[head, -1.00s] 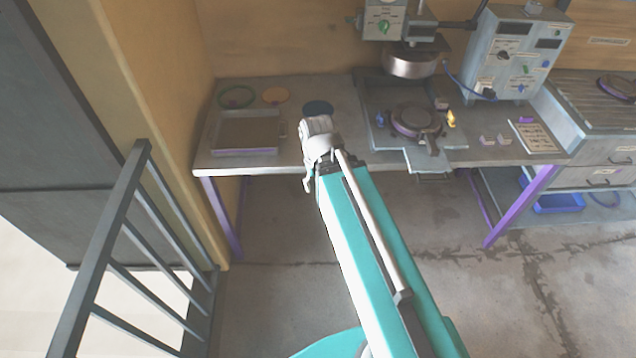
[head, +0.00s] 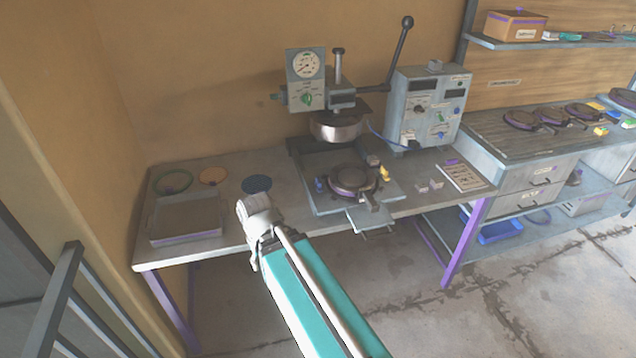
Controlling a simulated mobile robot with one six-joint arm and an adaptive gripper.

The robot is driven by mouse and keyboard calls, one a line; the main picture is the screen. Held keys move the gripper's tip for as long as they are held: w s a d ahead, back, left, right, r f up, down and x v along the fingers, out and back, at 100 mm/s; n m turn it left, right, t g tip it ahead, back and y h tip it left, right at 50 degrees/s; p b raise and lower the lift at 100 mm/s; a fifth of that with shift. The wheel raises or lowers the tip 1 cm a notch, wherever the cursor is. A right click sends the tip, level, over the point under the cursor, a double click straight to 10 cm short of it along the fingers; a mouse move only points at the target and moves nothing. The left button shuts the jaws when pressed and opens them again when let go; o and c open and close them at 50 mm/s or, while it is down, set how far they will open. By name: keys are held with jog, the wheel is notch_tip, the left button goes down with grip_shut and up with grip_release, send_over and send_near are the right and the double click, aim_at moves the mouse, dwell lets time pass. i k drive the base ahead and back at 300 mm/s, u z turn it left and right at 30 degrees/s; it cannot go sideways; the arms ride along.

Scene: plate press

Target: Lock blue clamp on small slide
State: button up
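A small blue clamp (head: 319,184) stands at the left of the round dark mould (head: 352,181) on the press's grey slide plate (head: 325,203). Its lever is too small to tell whether it is locked or open. A yellow clamp (head: 384,173) stands at the right of the mould. The grey end of my arm (head: 258,216) is over the table's front part, left of the slide and apart from the blue clamp. My gripper's fingers cannot be made out there.
The press head (head: 338,127) hangs above and behind the mould. A control box (head: 428,108) stands to its right. A shallow grey tray (head: 186,234) and several discs lie at the table's left. Grey railing (head: 55,300) is at lower left.

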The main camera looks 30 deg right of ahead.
aim_at(317, 182)
jog(key=k, duration=1.3)
jog(key=z, duration=0.3)
jog(key=i, duration=0.6)
jog(key=z, duration=0.55)
jog(key=i, duration=0.95)
jog(key=u, duration=0.4)
